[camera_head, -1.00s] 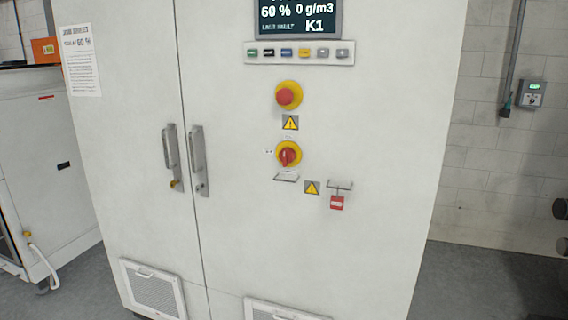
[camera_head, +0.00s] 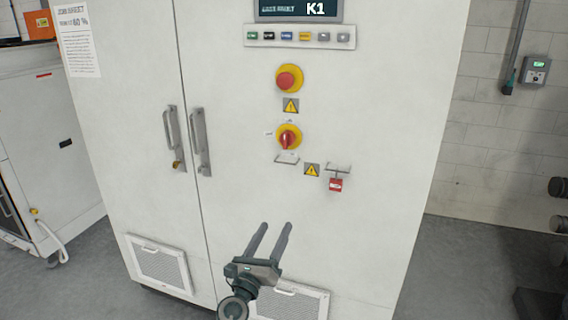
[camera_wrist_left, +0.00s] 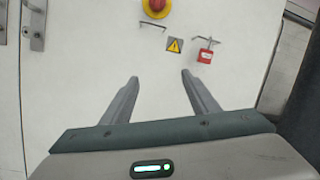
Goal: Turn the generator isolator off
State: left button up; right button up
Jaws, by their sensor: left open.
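The generator isolator is a red rotary knob on a yellow round plate (camera_head: 288,138), on the front of the white cabinet (camera_head: 240,200). Its red handle looks about upright. It also shows cut off at the top of the left wrist view (camera_wrist_left: 156,6). My left gripper (camera_head: 276,226) is open and empty, below the isolator in the head view, its two fingers pointing up toward the panel. In the left wrist view its fingers (camera_wrist_left: 160,78) are spread with bare cabinet between them. My right gripper is not in view.
A red emergency stop button (camera_head: 288,79) sits above the isolator. A red padlock (camera_head: 336,185) hangs from a bracket to its lower right. A small metal bracket (camera_head: 286,158) sits just below the isolator. Door handles (camera_head: 199,142) stand out at left.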

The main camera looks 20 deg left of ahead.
aim_at(284, 145)
pick_arm(q)
notch_tip(284, 145, up, 12)
jog(key=a+m+t, duration=0.1)
jog(key=a+m, duration=0.1)
jog(key=m, duration=0.4)
jog(key=shift+w+a+y+p, duration=0.3)
jog(key=shift+w+a+p, duration=0.05)
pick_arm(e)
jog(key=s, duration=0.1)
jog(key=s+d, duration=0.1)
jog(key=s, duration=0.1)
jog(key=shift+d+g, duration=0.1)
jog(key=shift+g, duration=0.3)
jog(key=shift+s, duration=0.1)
